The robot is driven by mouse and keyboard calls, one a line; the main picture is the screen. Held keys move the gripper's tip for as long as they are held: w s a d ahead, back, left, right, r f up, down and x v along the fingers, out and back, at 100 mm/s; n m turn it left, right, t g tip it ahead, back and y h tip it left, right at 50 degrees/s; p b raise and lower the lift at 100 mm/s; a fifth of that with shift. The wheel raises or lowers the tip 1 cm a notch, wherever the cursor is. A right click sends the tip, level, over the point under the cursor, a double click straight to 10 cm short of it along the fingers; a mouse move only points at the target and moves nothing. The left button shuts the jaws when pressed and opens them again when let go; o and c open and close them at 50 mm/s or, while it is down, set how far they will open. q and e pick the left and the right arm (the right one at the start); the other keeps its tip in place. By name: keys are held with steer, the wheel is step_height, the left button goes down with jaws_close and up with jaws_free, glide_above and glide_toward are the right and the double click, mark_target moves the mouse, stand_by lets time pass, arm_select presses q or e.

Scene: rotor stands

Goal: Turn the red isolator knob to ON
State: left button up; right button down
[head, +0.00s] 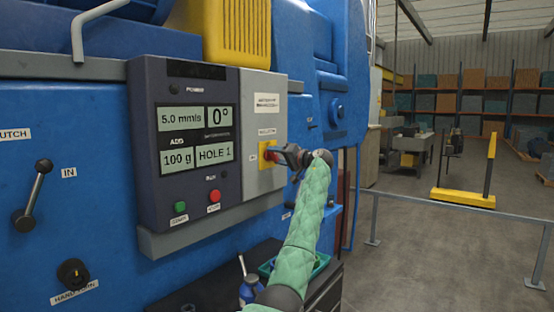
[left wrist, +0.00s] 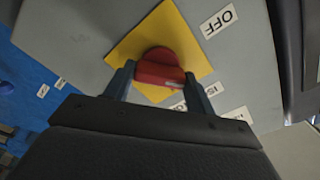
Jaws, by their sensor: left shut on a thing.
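The red isolator knob (left wrist: 160,64) sits on a square yellow plate (left wrist: 180,30) on a grey panel. In the head view, the yellow plate (head: 263,158) shows at the panel's right part, with the knob mostly hidden by my gripper. My left gripper (head: 279,156) is shut on the knob, one finger on each side of it in the left wrist view. A white mark shows on the knob's lower right edge there. The OFF label (left wrist: 219,21) lies up and right of the knob. Another label is partly hidden behind the gripper, and I cannot read ON. My right gripper is out of view.
A dark control box (head: 190,140) with displays, a green button (head: 180,207) and a red button (head: 213,208) stands left of the grey panel (head: 263,105). A lever (head: 34,195) is at far left. A grey rail (head: 450,207) crosses the open floor at right.

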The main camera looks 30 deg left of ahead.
arm_select(q)
steer(key=shift+r+m, duration=0.15)
steer(key=shift+m, duration=0.85)
steer(key=m+p, duration=0.1)
steer(key=m, duration=0.4)
steer(key=shift+m, duration=0.4)
steer(key=o, duration=0.8)
steer(key=shift+w, duration=0.1)
steer(key=shift+o, duration=0.9)
steer(key=shift+f, duration=0.2)
steer(key=shift+d, duration=0.2)
steer(key=shift+d+f+b, duration=0.15)
steer(key=shift+d+b, duration=0.4)
steer(key=shift+d, duration=0.2)
steer(key=d+b, duration=0.2)
steer(key=d, duration=0.4)
steer(key=shift+s, duration=0.25)
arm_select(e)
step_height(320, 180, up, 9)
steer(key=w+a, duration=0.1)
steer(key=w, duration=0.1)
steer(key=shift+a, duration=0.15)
